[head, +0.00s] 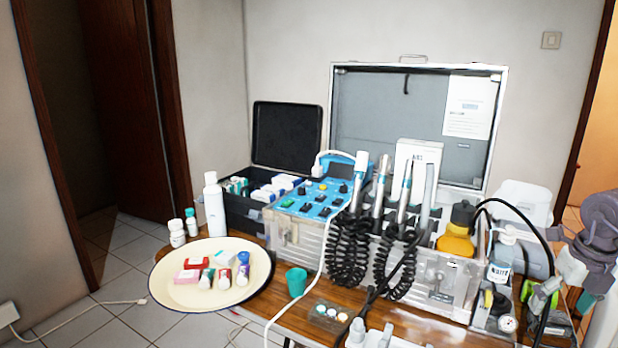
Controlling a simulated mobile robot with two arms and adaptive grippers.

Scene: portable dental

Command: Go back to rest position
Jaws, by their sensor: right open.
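My right gripper (562,287) is at the right edge of the head view, below my grey-purple arm. It is open, beside the right end of the dental unit (300,243), near a clear bottle with a white label (501,255). I see nothing held between its fingers, though parts overlap with the clutter behind. My left gripper is not in view.
A wooden table (300,322) carries the unit with its coiled black hoses and open case lid (375,110). A round cream tray (165,290) holds small bottles and boxes. A teal cup (296,282) stands beside it.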

